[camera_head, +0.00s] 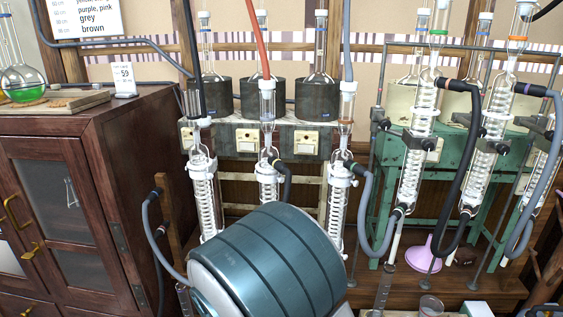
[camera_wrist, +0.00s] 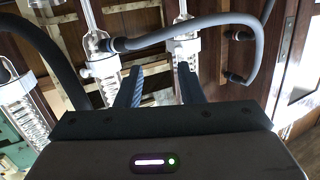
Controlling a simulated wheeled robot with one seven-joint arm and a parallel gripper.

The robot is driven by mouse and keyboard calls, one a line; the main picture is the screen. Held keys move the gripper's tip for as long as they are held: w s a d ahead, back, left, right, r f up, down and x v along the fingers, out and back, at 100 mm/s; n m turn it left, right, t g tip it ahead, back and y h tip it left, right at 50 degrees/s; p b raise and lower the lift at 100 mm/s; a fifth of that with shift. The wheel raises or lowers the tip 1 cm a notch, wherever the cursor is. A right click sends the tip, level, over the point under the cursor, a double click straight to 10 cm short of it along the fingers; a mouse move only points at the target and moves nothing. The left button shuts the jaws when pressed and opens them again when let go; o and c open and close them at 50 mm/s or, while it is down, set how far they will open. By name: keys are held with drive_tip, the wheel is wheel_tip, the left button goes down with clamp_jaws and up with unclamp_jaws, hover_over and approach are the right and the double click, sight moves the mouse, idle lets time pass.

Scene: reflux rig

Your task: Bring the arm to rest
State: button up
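My gripper (camera_wrist: 160,76) shows in the wrist view with its two dark blue fingers apart and nothing held between them. Glass condensers (camera_wrist: 105,70) stand beyond the fingertips, one to the left and another (camera_wrist: 188,60) behind the right finger. I cannot tell how far the fingertips are from the glass. In the head view a large rounded blue-grey part of my arm (camera_head: 275,262) fills the lower middle and covers the lower ends of the left condensers (camera_head: 204,190). My gripper is hidden in the head view.
Grey hoses (camera_wrist: 200,36) cross just beyond the fingers. More coil condensers (camera_head: 415,165) with looping hoses stand on the right by a green frame (camera_head: 460,150). A pink funnel (camera_head: 423,254) sits on the bench. A wooden cabinet (camera_head: 95,190) stands on the left.

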drive_tip(key=s+d+r+m+g+h+p, duration=0.15)
drive_tip(key=d+r+g, duration=0.25)
drive_tip(key=d+g, duration=0.55)
drive_tip(key=s+d+r+m+g+h, duration=0.1)
drive_tip(key=s+d+r+g+h, duration=0.2)
drive_tip(key=s+d, duration=1.2)
wheel_tip(320, 180, up, 3)
drive_tip(key=shift+d+r, duration=0.1)
drive_tip(key=shift+d, duration=0.85)
